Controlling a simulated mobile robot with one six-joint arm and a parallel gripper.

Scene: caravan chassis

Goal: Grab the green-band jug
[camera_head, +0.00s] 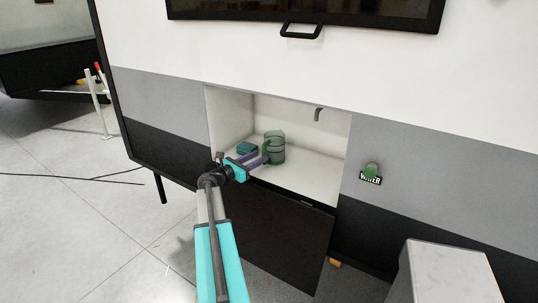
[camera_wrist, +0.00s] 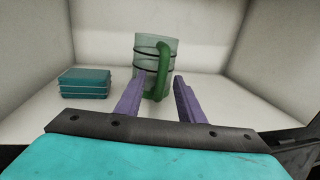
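The jug (camera_head: 274,147) stands upright inside the open compartment in the caravan's side. In the wrist view the jug (camera_wrist: 154,45) is clear greenish with dark bands and a green handle (camera_wrist: 163,70) that faces me. My gripper (camera_wrist: 160,90) is open, its two purple fingers pointing at the jug with the handle between their tips in the picture. The head view shows my gripper (camera_head: 259,160) at the compartment's front edge, just left of the jug. I cannot tell whether the fingers touch the handle.
A teal box (camera_wrist: 85,83) sits left of the jug on the white compartment floor (camera_wrist: 40,112). Side walls bound the compartment. A dark door panel (camera_head: 280,225) hangs below the opening. The compartment floor right of the jug is clear.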

